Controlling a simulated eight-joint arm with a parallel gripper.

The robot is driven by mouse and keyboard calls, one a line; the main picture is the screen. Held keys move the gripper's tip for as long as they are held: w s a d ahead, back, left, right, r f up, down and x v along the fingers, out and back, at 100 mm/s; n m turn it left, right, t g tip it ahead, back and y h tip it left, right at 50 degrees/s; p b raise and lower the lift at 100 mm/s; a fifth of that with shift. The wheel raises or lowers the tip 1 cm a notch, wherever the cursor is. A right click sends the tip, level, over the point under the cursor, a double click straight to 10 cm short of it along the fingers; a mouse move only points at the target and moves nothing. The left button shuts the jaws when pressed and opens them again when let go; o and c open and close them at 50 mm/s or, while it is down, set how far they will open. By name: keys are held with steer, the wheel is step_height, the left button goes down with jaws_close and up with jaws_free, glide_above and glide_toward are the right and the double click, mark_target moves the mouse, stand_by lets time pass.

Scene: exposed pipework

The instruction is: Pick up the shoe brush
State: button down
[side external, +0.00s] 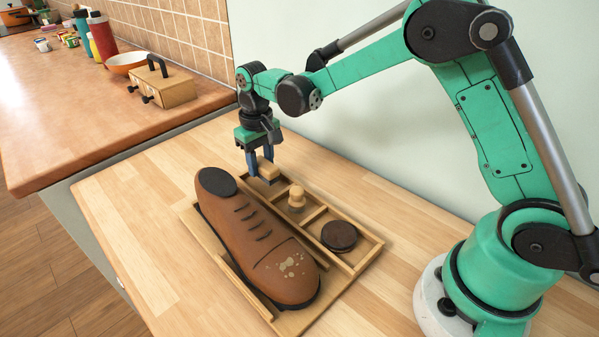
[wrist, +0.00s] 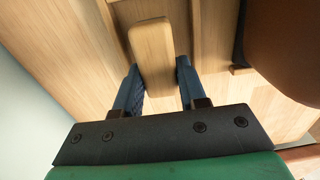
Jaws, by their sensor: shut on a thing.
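The shoe brush (side external: 268,170) has a pale wooden back and shows between the fingers of my gripper (side external: 262,172), at the far end of the wooden tray. In the wrist view the brush's wooden back (wrist: 153,60) lies between the two blue fingers of my gripper (wrist: 158,85). My gripper is shut on the brush. I cannot tell whether the brush is clear of the tray floor. The brush's underside is mostly hidden.
A brown shoe (side external: 250,235) with pale spots on its toe lies beside the compartments of the tray (side external: 372,262). A small wooden knobbed piece (side external: 296,198) and a dark round tin (side external: 339,236) sit in other compartments. Bare table (side external: 140,220) lies left of the tray.

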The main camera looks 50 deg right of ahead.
mark_target(260, 161)
step_height(260, 161, up, 18)
stand_by(0.3)
